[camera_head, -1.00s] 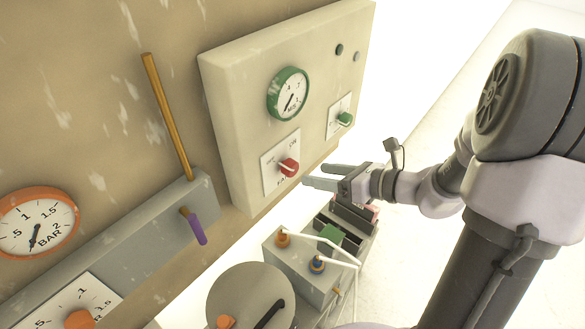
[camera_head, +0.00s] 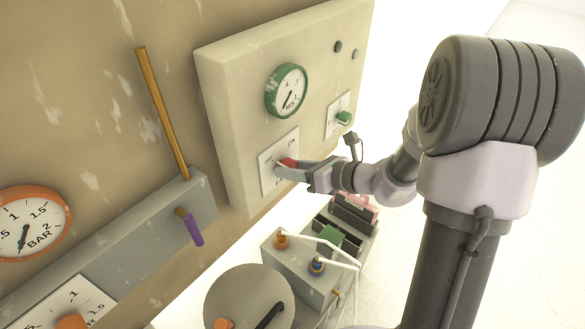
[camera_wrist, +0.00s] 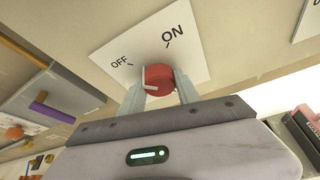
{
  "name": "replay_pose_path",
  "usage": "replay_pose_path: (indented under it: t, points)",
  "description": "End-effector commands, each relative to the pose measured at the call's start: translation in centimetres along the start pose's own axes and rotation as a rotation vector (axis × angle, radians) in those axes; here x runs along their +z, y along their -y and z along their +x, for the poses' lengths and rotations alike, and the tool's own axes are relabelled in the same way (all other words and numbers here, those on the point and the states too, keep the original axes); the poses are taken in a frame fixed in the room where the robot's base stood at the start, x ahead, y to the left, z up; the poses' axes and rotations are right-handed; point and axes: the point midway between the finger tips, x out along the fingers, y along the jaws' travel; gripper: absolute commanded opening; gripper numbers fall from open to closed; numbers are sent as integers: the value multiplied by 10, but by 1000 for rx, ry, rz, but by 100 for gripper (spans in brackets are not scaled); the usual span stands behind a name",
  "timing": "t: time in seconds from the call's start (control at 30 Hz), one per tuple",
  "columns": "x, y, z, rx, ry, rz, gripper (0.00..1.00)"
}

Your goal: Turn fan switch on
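The fan switch is a red knob (camera_head: 289,162) on a white plate (camera_head: 268,180) marked ON and OFF, on the panel. In the wrist view, the knob (camera_wrist: 161,76) sits ahead, with a pale mark on its left side, toward OFF. My gripper (camera_head: 283,170) is at the knob. In the wrist view, the fingers of my gripper (camera_wrist: 160,86) are apart, one on each side of the knob. I cannot tell whether they touch it. In the head view, the fingers partly hide the knob and the plate's lettering.
A green gauge (camera_head: 286,91) is above the switch and a green knob (camera_head: 344,117) to its right. An orange lever (camera_head: 162,110) and a purple handle (camera_head: 194,229) are to the left. A grey box with cables (camera_head: 300,270) stands below.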

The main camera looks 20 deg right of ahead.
Motion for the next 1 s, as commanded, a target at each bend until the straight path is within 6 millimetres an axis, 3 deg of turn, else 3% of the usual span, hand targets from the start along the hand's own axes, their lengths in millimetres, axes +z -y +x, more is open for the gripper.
replay_pose_path:
  t: [0.47, 1.0]
  points:
    - [2, 0, -2, 40, -1, 98, 0]
    - [2, 0, -2, 226, -1, 548, 0]
